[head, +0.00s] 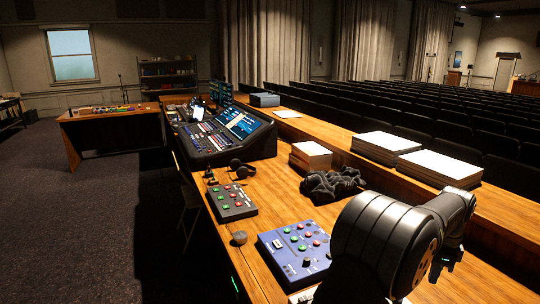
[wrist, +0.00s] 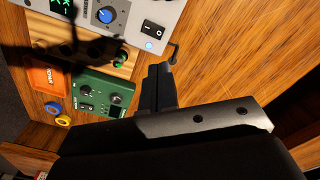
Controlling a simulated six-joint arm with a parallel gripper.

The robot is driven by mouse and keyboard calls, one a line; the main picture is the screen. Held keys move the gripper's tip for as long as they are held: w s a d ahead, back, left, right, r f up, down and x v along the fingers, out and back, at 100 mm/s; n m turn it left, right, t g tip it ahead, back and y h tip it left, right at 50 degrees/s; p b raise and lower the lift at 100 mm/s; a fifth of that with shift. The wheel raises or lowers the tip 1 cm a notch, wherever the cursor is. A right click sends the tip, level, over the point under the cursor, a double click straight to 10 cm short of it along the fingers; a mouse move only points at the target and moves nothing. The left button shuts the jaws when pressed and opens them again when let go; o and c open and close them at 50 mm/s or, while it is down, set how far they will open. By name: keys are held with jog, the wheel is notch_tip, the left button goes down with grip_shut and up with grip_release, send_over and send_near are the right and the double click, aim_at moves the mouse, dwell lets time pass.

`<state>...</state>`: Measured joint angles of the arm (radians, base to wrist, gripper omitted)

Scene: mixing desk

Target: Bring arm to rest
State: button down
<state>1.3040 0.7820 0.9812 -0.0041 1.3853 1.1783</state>
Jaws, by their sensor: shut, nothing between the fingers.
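My gripper (wrist: 158,82) shows in the wrist view with its two dark fingers together and nothing between them. The fingers are over the wooden desk, just right of a green device with black knobs (wrist: 100,95) and below a grey panel with a blue knob (wrist: 115,18). I cannot tell how high above the desk they are. In the head view my black arm (head: 385,235) is folded over the near right end of the desk (head: 265,205). My fingers cannot be made out there.
A blue button box (head: 297,252), a dark button box (head: 232,201), a round knob (head: 240,238), headphones (head: 242,170) and a mixing console (head: 228,135) stand along the desk. Coiled black cable (head: 333,185) and paper stacks (head: 440,167) lie nearby. An orange box (wrist: 47,77) is left of the green device.

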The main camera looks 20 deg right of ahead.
jog(key=shift+d+r+m+y, duration=0.15)
jog(key=shift+r+m, duration=0.35)
jog(key=shift+m, duration=0.4)
jog(key=shift+d+r+m+y, duration=0.15)
jog(key=shift+r+m, duration=0.3)
jog(key=shift+m, duration=0.45)
jog(key=c, duration=2.2)
grip_release()
jog(key=c, duration=1.1)
grip_release()
jog(key=o, duration=1.1)
jog(key=w+a+r, duration=0.3)
jog(key=w+a, duration=0.3)
jog(key=w, duration=0.1)
jog(key=shift+w+a+r+m, duration=0.2)
jog(key=shift+w+m, duration=0.1)
jog(key=shift+m, duration=0.1)
jog(key=w+a+r+m, duration=0.25)
jog(key=w+a, duration=0.35)
jog(key=a, duration=0.5)
jog(key=w+a+r+m, duration=0.1)
jog(key=w+a+r, duration=0.2)
jog(key=w+a, duration=0.55)
notch_tip(320, 180, down, 9)
jog(key=s+a, duration=0.2)
jog(key=shift+s+f, duration=0.15)
jog(key=shift+s, duration=0.1)
